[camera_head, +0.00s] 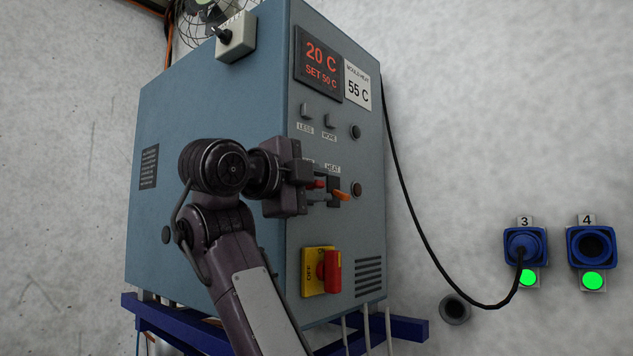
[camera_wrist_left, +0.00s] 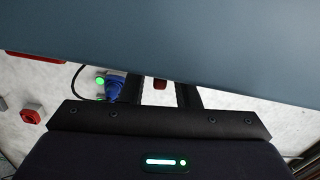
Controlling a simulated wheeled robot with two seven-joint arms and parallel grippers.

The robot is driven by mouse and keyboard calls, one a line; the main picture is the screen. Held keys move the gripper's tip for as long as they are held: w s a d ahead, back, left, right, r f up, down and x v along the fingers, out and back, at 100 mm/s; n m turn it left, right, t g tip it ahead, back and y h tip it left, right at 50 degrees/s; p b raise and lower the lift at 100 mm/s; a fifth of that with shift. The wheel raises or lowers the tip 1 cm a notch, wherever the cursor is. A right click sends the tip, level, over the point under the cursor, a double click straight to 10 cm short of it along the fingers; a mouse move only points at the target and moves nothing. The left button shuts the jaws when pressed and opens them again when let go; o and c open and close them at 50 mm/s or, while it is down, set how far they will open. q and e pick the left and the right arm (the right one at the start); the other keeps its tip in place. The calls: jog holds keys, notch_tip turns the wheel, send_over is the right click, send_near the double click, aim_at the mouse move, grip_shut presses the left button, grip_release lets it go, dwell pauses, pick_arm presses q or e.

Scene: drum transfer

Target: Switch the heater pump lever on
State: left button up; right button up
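The blue-grey heater cabinet (camera_head: 200,130) carries two levers on its front. The lever with a red tip (camera_head: 319,184) sits beside my left gripper, its label mostly hidden by the gripper. The orange-tipped lever (camera_head: 341,196) under the label HEAT is just to its right. My left gripper (camera_head: 322,190) is at the panel front, at lever height, partly covering the red-tipped lever. In the left wrist view its two dark fingers (camera_wrist_left: 161,95) stand apart, with a small dark red thing (camera_wrist_left: 160,84) showing between them; contact cannot be told. My right gripper is not in view.
A display (camera_head: 320,65) reads 20 C, SET 50 C, beside a 55 C sign (camera_head: 358,86). LESS and MORE switches (camera_head: 318,117) are above the levers. A red rotary switch (camera_head: 329,271) on a yellow plate reads OFF. A black cable runs to socket 3 (camera_head: 524,246); socket 4 (camera_head: 591,246) is empty.

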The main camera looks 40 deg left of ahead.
pick_arm(q)
jog(key=shift+w, duration=0.1)
grip_shut()
jog(key=n+b, duration=0.2)
jog(key=b, duration=0.1)
jog(key=shift+a+f, duration=0.1)
jog(key=shift+r+n+b, duration=0.2)
jog(key=shift+n+b, duration=0.1)
jog(key=shift+n, duration=0.3)
jog(key=shift+r+n, duration=0.3)
jog(key=shift+n, duration=0.2)
jog(key=shift+o, duration=0.8)
grip_release()
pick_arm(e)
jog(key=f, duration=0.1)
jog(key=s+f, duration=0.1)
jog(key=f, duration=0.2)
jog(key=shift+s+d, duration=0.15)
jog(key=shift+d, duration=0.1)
